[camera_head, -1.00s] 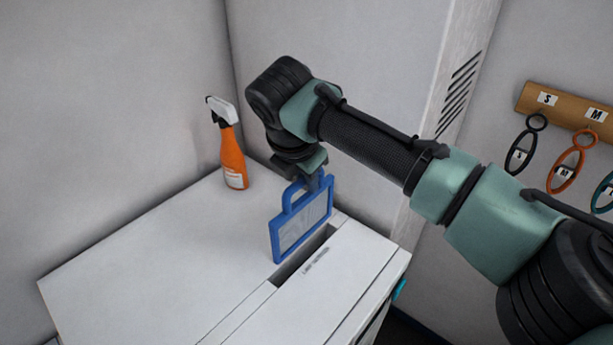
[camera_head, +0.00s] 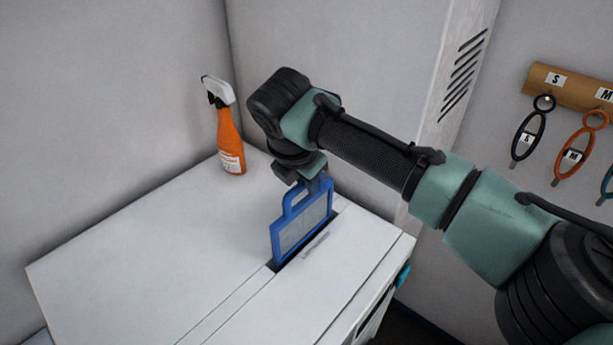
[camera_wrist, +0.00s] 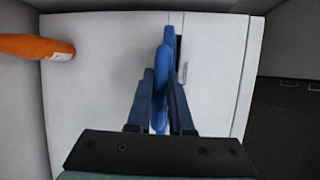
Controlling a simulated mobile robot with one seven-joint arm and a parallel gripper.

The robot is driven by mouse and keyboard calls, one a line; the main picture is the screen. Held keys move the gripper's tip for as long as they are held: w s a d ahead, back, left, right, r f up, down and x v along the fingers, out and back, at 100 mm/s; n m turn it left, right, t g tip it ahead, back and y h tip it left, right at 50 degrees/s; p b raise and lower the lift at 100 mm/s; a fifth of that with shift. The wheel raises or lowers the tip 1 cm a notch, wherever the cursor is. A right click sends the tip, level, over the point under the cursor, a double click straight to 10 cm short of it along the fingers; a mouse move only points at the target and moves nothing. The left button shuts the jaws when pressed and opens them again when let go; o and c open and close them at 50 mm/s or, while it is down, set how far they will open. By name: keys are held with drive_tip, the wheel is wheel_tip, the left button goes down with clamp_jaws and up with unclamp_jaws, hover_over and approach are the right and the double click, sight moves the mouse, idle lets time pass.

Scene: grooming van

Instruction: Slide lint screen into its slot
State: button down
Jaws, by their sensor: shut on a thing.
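The lint screen (camera_head: 302,229) is a blue rectangular frame with grey mesh and a blue handle loop on top. It stands upright at the slot (camera_head: 275,267) in the white machine top, its lower edge at or just inside the opening. In the wrist view the blue screen (camera_wrist: 161,75) shows edge-on between my fingers (camera_wrist: 160,100). The dark slot (camera_wrist: 180,58) shows just right of it. How deep the lower edge sits is hidden.
An orange spray bottle (camera_head: 230,143) with a white trigger head stands at the back of the machine top (camera_head: 140,270). Walls close off the back. The left part of the top is clear.

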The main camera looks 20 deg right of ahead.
sight(307, 209)
drive_tip(key=shift+f+b, duration=1.3)
drive_tip(key=shift+f, duration=2.15)
drive_tip(key=c, duration=0.7)
unclamp_jaws()
drive_tip(key=shift+c, duration=0.2)
drive_tip(key=b+v, duration=0.3)
drive_tip(key=v, duration=1)
drive_tip(key=shift+f, duration=0.1)
